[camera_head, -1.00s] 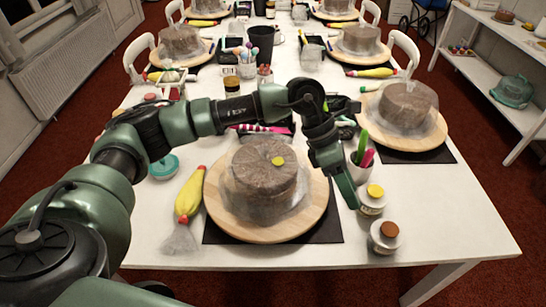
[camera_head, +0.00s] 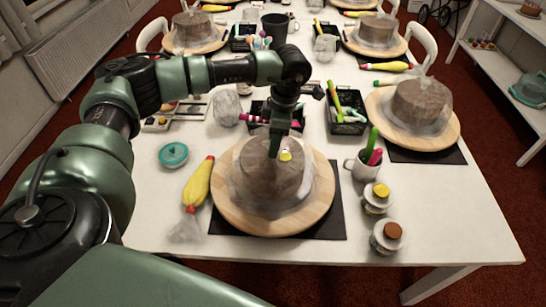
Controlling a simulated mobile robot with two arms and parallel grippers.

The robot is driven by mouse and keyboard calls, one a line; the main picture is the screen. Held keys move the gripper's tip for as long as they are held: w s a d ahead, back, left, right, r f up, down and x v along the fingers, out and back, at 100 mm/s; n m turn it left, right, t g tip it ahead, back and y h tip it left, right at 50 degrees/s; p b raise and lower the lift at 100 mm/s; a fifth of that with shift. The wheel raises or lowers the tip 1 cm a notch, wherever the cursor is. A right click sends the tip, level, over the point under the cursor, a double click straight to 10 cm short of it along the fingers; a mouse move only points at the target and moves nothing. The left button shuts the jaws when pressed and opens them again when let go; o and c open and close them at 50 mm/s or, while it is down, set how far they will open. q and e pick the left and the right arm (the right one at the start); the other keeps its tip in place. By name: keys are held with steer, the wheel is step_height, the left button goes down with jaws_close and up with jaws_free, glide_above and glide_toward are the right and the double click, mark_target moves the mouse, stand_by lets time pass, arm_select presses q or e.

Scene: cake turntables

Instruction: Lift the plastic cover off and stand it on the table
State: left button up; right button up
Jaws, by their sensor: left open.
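The clear plastic cover (camera_head: 301,199) sits over the brown cake (camera_head: 265,190) on the near wooden turntable (camera_head: 322,190). My right gripper is out of view.
A yellow piping bag (camera_head: 197,186) lies left of the turntable, with a teal lidded dish (camera_head: 173,155) behind it. To the right stand a pen mug (camera_head: 361,173) and two jars (camera_head: 377,198) (camera_head: 387,237). Bare white table (camera_head: 450,220) shows at the front right.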

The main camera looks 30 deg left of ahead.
arm_select(q)
steer(key=shift+f, duration=0.2)
jaws_close()
stand_by(1.3)
